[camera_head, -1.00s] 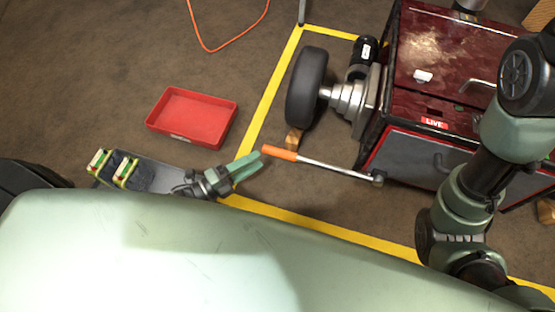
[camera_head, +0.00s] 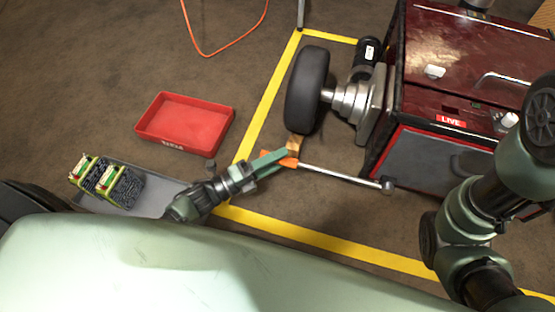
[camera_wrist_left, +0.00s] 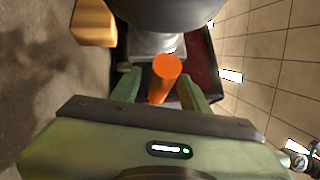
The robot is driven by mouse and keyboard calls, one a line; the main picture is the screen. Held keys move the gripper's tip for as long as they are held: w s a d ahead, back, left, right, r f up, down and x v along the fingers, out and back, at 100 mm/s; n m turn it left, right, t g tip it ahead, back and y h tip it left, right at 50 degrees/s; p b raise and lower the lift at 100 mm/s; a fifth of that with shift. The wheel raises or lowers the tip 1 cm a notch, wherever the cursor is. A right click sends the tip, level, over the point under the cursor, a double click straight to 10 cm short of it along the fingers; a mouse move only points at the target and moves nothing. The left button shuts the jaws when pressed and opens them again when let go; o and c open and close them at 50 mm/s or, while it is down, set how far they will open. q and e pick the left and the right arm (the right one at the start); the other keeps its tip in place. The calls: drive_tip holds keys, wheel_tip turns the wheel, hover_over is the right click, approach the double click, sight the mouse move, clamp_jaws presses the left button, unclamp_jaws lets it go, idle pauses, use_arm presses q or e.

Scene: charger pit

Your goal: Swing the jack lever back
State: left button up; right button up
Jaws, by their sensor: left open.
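The jack lever (camera_head: 337,175) is a thin metal bar with an orange grip, running from the grip at left to a pivot at the lower corner of the red machine. My left gripper (camera_head: 285,158) is at the orange grip. In the left wrist view the orange grip (camera_wrist_left: 165,78) stands between the two green fingers (camera_wrist_left: 160,88), which are open with gaps on both sides. My right gripper is not in view; only my right arm shows at the right.
The red machine (camera_head: 455,55) with its black wheel (camera_head: 307,90) stands behind the lever. A wooden chock (camera_head: 296,142) sits by the wheel, close to my left gripper. A red tray (camera_head: 187,122) lies on the floor at left. Yellow lines mark the floor.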

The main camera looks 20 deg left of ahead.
use_arm(q)
clamp_jaws()
idle(1.4)
